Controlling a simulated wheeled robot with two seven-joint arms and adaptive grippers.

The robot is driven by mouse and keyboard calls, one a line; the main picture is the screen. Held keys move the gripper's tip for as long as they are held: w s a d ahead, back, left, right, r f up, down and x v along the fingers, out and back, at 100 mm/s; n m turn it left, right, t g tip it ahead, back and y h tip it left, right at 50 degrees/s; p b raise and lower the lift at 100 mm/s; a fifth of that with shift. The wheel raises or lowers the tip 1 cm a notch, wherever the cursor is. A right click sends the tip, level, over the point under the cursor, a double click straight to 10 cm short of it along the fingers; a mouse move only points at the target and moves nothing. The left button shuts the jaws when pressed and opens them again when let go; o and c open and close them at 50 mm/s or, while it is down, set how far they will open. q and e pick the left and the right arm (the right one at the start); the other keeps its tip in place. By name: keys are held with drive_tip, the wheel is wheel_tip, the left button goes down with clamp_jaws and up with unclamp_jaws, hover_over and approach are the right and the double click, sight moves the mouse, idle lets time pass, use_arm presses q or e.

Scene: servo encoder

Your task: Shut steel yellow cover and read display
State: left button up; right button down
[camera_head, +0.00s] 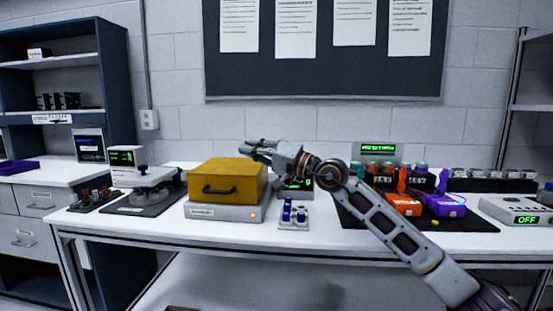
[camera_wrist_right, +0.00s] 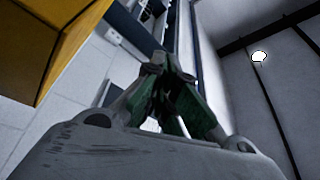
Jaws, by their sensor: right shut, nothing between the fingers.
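The yellow cover (camera_head: 232,181) is a box-like lid with a dark handle on its front face. It sits down on a grey base unit (camera_head: 215,212) on the table, and no gap shows between them. My right gripper (camera_head: 250,148) is shut and empty, level with the cover's top near its back right edge; I cannot tell if it touches. In the right wrist view the fingertips (camera_wrist_right: 155,65) are together and the yellow cover (camera_wrist_right: 50,40) is at the upper left. A display (camera_head: 297,184) with green digits stands right of the cover, partly hidden by my right arm. My left gripper is not in view.
Blue-topped parts (camera_head: 293,213) stand on a small white holder in front of the display. A press-like device (camera_head: 150,185) is to the left. Orange and purple devices (camera_head: 403,203) sit on a black mat at right. The table's front edge (camera_head: 290,233) is clear.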

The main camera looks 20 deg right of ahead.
drive_tip(key=s+d+f, duration=0.2)
drive_tip(key=d, duration=0.4)
drive_tip(key=shift+s+d+f, duration=0.15)
drive_tip(key=shift+s+f, duration=0.15)
drive_tip(key=shift+f, duration=0.1)
idle(0.3)
idle(0.4)
idle(0.5)
